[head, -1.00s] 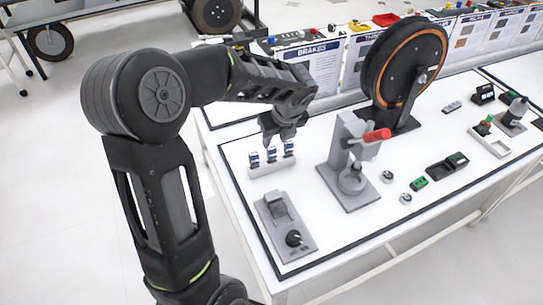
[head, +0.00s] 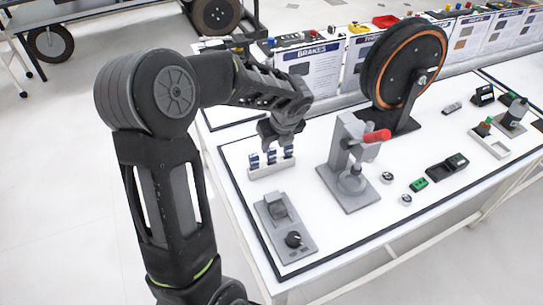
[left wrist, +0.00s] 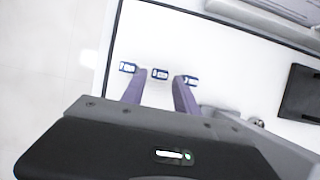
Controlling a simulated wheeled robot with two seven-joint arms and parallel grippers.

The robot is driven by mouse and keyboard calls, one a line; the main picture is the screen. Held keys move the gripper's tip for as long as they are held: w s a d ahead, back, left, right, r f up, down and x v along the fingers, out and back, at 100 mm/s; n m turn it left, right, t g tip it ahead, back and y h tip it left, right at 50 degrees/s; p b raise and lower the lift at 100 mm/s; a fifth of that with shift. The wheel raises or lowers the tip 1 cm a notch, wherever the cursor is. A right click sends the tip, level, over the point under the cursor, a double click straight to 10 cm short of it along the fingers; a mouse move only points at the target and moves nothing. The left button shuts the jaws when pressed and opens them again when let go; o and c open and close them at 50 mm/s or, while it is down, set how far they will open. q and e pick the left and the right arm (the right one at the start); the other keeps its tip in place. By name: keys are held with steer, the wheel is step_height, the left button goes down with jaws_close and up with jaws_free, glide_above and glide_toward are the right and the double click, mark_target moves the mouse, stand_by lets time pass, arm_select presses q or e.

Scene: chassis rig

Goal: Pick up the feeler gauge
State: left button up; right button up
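Three small upright pieces with blue-and-white tops stand in a row in a light grey rack (head: 271,171) near the table's left edge; the middle piece (head: 271,157) also shows in the left wrist view (left wrist: 160,73). I cannot tell for sure which object is the feeler gauge. My left gripper (head: 279,143) is just above the rack, pointing down. In the left wrist view its two fingers (left wrist: 159,78) are spread, with the middle piece showing between their tips and nothing visibly held. My right gripper is not in view.
A grey block with a dark knob (head: 293,239) stands in front of the rack. A grey stand with a red handle (head: 377,136) is to the right. A black wheel (head: 405,63) stands behind it. A small grey item (head: 452,107) lies farther right.

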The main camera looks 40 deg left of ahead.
mark_target(272, 150)
arm_select(q)
steer(key=x, duration=0.5)
steer(key=shift+d, duration=0.1)
stand_by(0.4)
jaws_close()
